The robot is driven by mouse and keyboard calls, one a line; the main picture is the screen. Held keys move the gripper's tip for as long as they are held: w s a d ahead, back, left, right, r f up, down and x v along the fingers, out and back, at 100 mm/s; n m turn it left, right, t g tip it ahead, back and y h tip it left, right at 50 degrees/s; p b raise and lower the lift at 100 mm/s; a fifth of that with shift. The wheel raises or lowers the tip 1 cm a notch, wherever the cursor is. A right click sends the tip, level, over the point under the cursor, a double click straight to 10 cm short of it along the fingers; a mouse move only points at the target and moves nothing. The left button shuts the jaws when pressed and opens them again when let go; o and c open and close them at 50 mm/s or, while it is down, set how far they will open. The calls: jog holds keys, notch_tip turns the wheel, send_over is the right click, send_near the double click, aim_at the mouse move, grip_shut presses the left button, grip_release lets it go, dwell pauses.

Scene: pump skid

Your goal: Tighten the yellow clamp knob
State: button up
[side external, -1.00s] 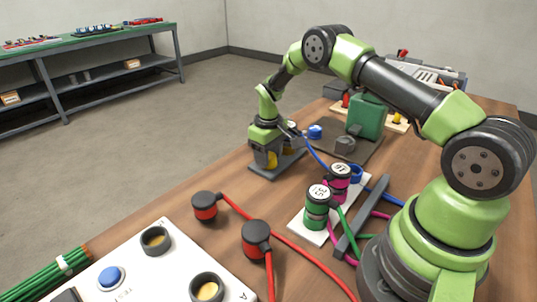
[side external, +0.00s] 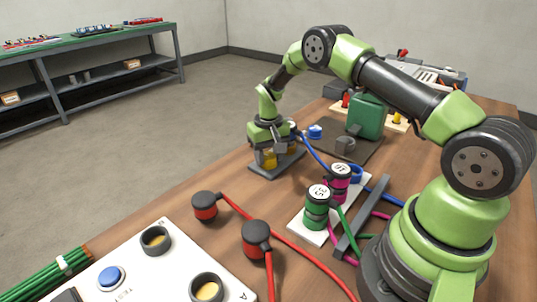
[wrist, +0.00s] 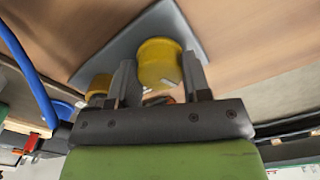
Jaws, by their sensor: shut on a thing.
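The yellow clamp knob (wrist: 160,62) sits between the two fingers of my gripper (wrist: 160,82) in the wrist view, one finger on each side. My gripper is shut on it. In the side view the knob (side external: 270,159) shows low under my gripper (side external: 268,150), above a grey base plate (side external: 262,170) on the wooden table. The fingers partly hide the knob there. A second yellow part (wrist: 98,88) shows left of the fingers in the wrist view.
A blue hose (side external: 318,154) runs close to the right of my gripper. A green pump body (side external: 366,117) stands behind on a dark plate.

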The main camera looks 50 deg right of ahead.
aim_at(268, 155)
jog(key=m, duration=1.2)
jog(key=shift+m, duration=0.4)
dwell(0.3)
jog(key=o, duration=0.9)
notch_tip(268, 155, up, 10)
jog(key=shift+r, duration=0.1)
